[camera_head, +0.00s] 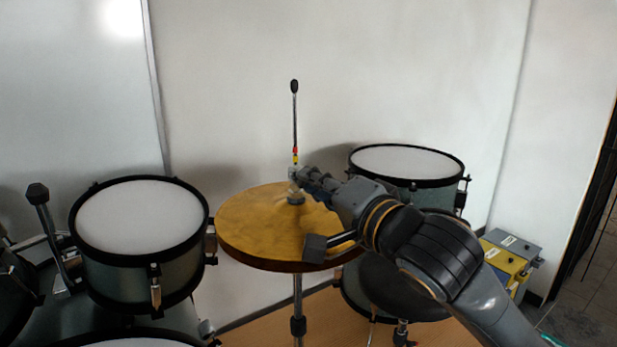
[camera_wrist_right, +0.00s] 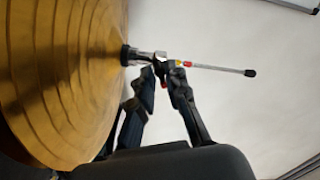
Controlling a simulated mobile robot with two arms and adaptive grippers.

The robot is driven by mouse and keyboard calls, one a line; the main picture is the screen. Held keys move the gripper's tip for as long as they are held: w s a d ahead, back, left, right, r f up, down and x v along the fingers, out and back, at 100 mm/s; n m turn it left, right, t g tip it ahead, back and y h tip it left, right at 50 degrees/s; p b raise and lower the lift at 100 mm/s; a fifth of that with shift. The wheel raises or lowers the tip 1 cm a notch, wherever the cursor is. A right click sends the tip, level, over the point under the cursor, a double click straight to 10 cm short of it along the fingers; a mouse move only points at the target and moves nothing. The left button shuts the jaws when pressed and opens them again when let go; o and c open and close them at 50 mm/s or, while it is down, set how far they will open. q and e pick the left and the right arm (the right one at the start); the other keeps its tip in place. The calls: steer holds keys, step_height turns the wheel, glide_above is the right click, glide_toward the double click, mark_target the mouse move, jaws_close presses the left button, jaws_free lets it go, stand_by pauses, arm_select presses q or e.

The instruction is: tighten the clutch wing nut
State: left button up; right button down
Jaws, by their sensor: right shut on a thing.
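The hi-hat clutch (camera_head: 293,172) sits on the thin upright rod above the brass cymbals (camera_head: 255,225). In the right wrist view the silver clutch (camera_wrist_right: 147,55) stands out from the cymbal, with red and yellow parts farther along the rod. My right gripper (camera_head: 301,175) reaches in from the right at clutch height, over the cymbal. In its wrist view the fingertips (camera_wrist_right: 161,72) are at the clutch's side, shut on the small wing nut, which they mostly hide. The nut's exact angle cannot be told. My left gripper is out of view.
The rod ends in a black tip (camera_head: 294,86), with free room around it. A white-headed drum (camera_head: 138,216) stands left of the cymbals, and another drum (camera_head: 408,161) stands behind on the right. Grey and yellow boxes (camera_head: 507,262) are on the right by the wall.

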steer(key=m+p, duration=0.2)
steer(key=m, duration=0.1)
steer(key=shift+r, duration=0.2)
steer(key=c, duration=1.7)
jaws_free()
steer(key=shift+f+m, duration=0.15)
steer(key=shift+m, duration=0.35)
steer(key=o, duration=0.3)
steer(key=shift+o, duration=0.2)
